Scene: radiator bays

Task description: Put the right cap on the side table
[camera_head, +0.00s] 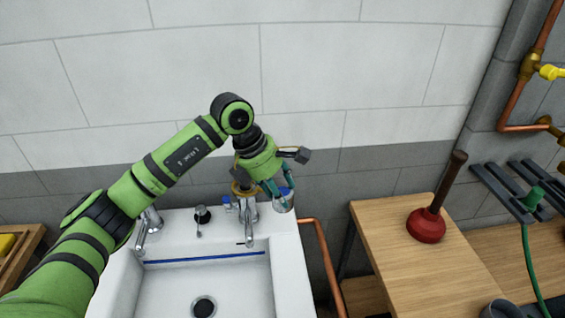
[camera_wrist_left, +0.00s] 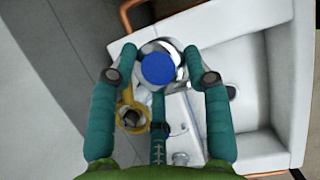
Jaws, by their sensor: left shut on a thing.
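The right cap (camera_head: 284,192) shows at the back right corner of the white sink. Its top is blue and round, on a silver body, in the left wrist view (camera_wrist_left: 158,69). My left gripper (camera_head: 279,196) reaches down over it, its teal fingers shut around its sides; they also show around it in the left wrist view (camera_wrist_left: 161,68). Whether the cap is still seated cannot be told. Another small blue-topped part (camera_head: 228,200) is left of the tap (camera_head: 248,226). A wooden table (camera_head: 400,225) stands right of the sink. My right gripper is not in view.
A red plunger (camera_head: 427,224) stands on the wooden table, with bare top to its left and front. A copper pipe (camera_head: 322,255) runs between sink (camera_head: 180,278) and table. A green hose (camera_head: 535,255) hangs at the right. A brass fitting (camera_wrist_left: 131,117) is close to the fingers.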

